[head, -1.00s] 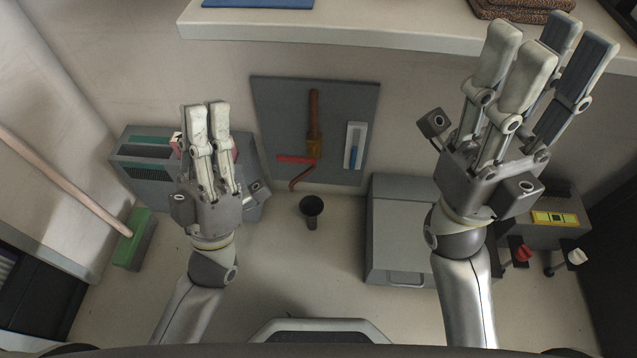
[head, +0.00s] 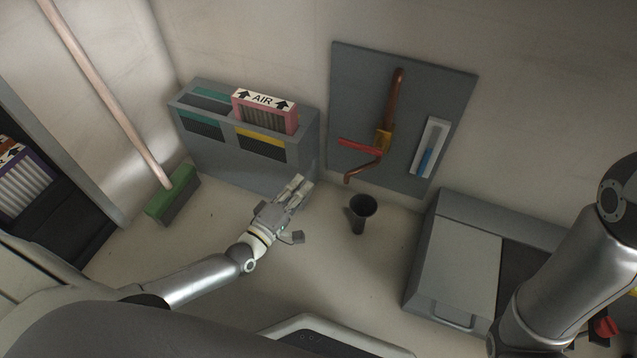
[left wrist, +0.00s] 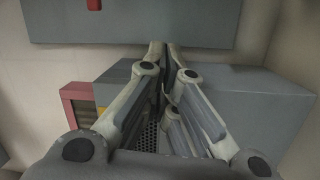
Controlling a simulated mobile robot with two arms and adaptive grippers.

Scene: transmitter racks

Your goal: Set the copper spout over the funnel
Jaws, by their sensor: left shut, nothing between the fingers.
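The copper spout (head: 364,171) is a curved pipe under a brass valve body (head: 383,141) on a grey wall panel. Its open end points down and left. The dark funnel (head: 361,214) stands upright on the floor below the panel, apart from the spout; the spout's end shows left of the funnel's mouth. My left gripper (head: 299,185) is shut and empty, low and left of the spout and funnel. Its fingers (left wrist: 165,62) also show in the left wrist view, where neither spout nor funnel can be made out. My right gripper is out of view.
A red lever (head: 358,147) sticks out left from the valve. A grey filter box (head: 250,165) with a pink AIR filter (head: 265,109) stands left. A green broom (head: 172,195) leans farther left. A grey case (head: 455,265) lies right of the funnel.

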